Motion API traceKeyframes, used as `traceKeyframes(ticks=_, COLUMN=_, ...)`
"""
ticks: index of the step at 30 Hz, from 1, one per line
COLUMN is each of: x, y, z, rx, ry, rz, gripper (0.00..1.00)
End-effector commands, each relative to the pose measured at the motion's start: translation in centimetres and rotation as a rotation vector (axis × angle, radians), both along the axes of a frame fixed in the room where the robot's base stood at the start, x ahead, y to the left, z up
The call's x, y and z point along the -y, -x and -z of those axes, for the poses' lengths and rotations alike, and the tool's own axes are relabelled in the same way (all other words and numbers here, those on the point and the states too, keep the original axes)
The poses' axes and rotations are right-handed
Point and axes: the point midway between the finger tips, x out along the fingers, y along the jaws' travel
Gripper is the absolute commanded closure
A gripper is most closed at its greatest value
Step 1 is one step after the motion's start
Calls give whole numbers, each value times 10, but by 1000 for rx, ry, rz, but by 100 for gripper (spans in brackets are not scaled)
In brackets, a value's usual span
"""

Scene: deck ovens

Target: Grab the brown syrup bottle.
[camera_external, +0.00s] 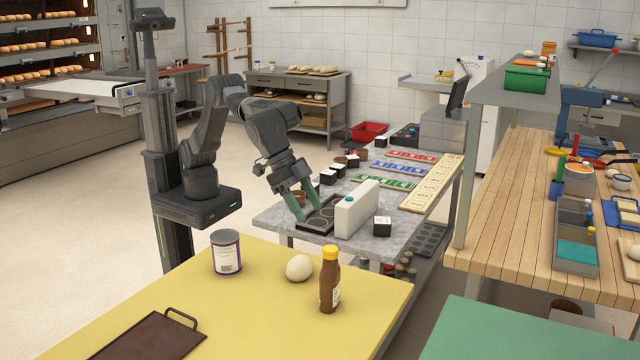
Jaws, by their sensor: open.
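The brown syrup bottle (329,284) stands upright on the yellow tabletop near its right edge. It has a yellow cap and a pale label. My gripper (303,219) is open and points down over the grey stone table, behind the yellow one. Its green fingertips are close to the dark tray with round wells. My gripper is well behind the bottle, slightly to its left, and apart from it. Whether anything lies between the fingers is hard to see at this size.
On the yellow table (260,320), a white dough ball (299,268) sits just left of the bottle, with a can (226,252) farther left and a brown tray (150,338) in front. The stone table holds a white box (356,209) and several small dark cubes.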

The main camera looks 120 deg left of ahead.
Motion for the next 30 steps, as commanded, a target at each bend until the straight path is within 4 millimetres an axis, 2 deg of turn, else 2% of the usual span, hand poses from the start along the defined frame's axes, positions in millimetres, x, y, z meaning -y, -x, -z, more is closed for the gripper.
traceKeyframes(ticks=3, x=-1, y=-14, z=23, rx=-4, ry=-2, rz=-1, gripper=41)
traceKeyframes(ticks=6, x=-1, y=-23, z=36, rx=-3, ry=-2, rz=-1, gripper=41)
traceKeyframes(ticks=14, x=-1, y=-34, z=52, rx=-2, ry=-1, rz=-1, gripper=41)
traceKeyframes(ticks=22, x=-3, y=-52, z=84, rx=-3, ry=-1, rz=-1, gripper=41)
traceKeyframes(ticks=30, x=-3, y=-58, z=95, rx=-1, ry=0, rz=0, gripper=41)
